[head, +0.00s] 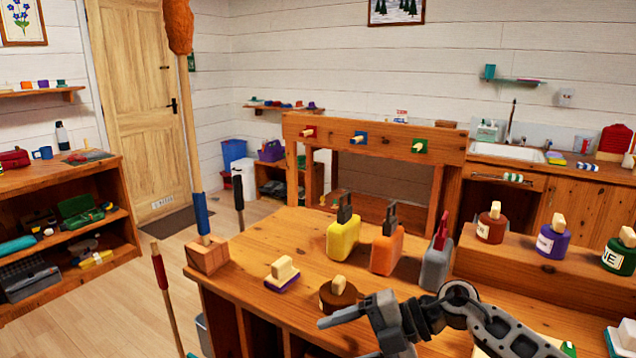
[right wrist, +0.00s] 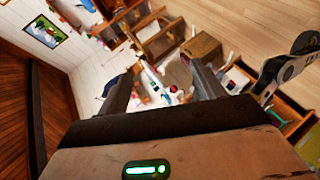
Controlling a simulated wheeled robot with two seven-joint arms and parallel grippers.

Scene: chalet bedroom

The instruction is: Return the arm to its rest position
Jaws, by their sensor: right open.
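My right arm (head: 505,335) comes in from the lower right in the head view, bent at a joint above the front part of the wooden workbench (head: 262,255). My left gripper is in neither view.
Yellow (head: 343,240), orange (head: 386,252) and grey (head: 435,268) containers stand on the bench behind the arm. Labelled jars (head: 552,240) stand on a raised shelf at right. A stamp-like block (head: 283,272) sits left. Open floor (head: 105,300) lies at left.

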